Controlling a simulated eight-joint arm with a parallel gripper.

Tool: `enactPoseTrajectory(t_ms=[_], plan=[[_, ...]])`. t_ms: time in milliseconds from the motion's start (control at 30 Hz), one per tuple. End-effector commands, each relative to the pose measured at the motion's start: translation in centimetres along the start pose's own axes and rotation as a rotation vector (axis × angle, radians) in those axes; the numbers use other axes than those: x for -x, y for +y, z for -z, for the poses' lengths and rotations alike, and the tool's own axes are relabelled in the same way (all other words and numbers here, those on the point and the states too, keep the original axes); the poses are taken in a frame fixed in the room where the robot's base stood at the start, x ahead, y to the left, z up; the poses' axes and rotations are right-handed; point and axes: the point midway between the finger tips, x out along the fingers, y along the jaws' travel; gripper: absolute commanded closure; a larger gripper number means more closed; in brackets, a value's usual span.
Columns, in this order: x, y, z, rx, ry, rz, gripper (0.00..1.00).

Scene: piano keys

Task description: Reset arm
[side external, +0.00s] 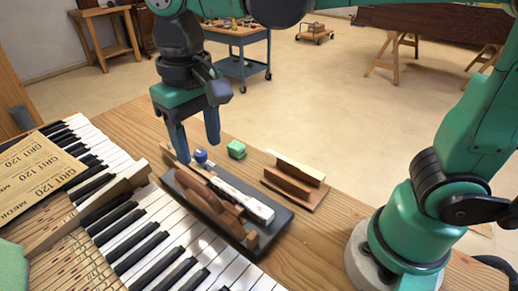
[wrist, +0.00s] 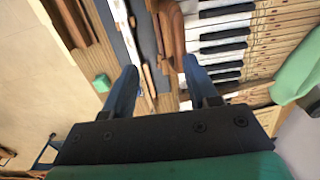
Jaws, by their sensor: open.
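My gripper (side external: 196,140) is open, with its two blue fingers pointing down above the workbench. It hangs over the far end of a dark tray (side external: 268,229), and I see nothing between the fingers. In the wrist view the gripper (wrist: 160,85) shows its fingers spread apart. My arm is raised from its base at the right of the side view.
The tray holds a white-topped key piece (side external: 250,203) and curved brown wooden parts (side external: 205,203). Piano keys (side external: 150,240) and sandpaper (side external: 35,172) lie left.

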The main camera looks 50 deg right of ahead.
Motion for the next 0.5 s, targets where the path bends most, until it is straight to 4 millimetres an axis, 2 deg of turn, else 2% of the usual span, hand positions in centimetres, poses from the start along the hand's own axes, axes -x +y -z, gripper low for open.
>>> enactPoseTrajectory(t_ms=[200, 500], plan=[[1.02, 0.01, -0.02, 0.000, 0.000, 0.000, 0.47], [0.96, 0.28, -0.01, -0.001, 0.010, 0.004, 0.47]])
